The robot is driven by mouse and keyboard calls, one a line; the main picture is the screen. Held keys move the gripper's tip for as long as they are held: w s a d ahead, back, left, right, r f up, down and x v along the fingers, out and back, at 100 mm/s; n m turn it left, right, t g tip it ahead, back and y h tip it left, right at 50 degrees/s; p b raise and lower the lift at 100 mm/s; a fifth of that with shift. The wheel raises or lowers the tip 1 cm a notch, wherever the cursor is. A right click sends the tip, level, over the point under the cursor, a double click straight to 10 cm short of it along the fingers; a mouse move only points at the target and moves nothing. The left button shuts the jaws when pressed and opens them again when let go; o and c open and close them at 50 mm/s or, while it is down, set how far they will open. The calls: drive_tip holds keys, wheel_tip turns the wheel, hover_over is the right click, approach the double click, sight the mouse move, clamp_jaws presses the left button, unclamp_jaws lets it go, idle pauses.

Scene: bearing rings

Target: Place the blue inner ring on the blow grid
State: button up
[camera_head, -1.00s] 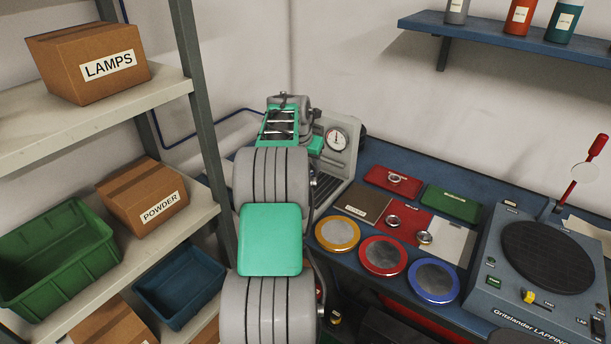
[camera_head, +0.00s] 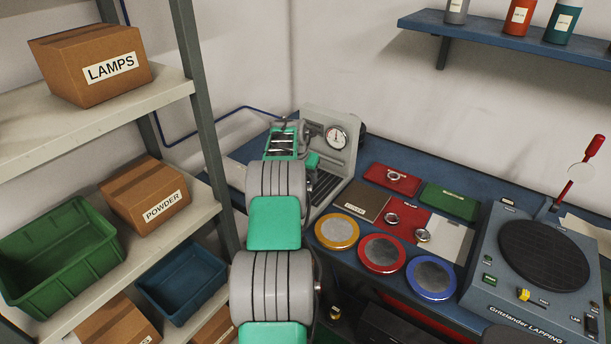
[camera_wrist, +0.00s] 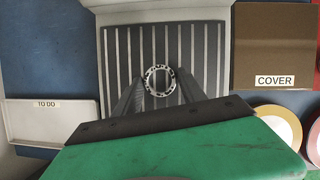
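In the wrist view, a small silver-grey ring (camera_wrist: 148,84) with a dark patterned rim sits between the tips of my gripper (camera_wrist: 161,81). The fingers reach its two sides and appear closed on it. Its colour does not read as blue here. The blow grid (camera_wrist: 205,45), a grey plate with slats, lies directly beneath it; I cannot tell whether the ring touches it. In the head view, the grid (camera_head: 324,187) shows partly at the foot of the grey gauge unit (camera_head: 345,160). My arm hides the fingertips and the ring there.
The brown cover (camera_wrist: 275,45) lies right of the grid and a TO DO tray (camera_wrist: 50,122) left. In the head view, yellow, red and blue rimmed plates (camera_head: 337,232) stand in front. Rings lie on the red mats (camera_head: 410,222). The lapping machine (camera_head: 530,260) is at right.

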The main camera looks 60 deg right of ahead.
drive_tip(key=shift+o, duration=1.4)
drive_tip(key=shift+r, duration=0.1)
drive_tip(key=shift+r, duration=0.3)
drive_tip(key=v, duration=1.1)
drive_tip(key=shift+a+r+b, duration=0.25)
drive_tip(key=shift+a+b, duration=0.05)
drive_tip(key=shift+b, duration=0.15)
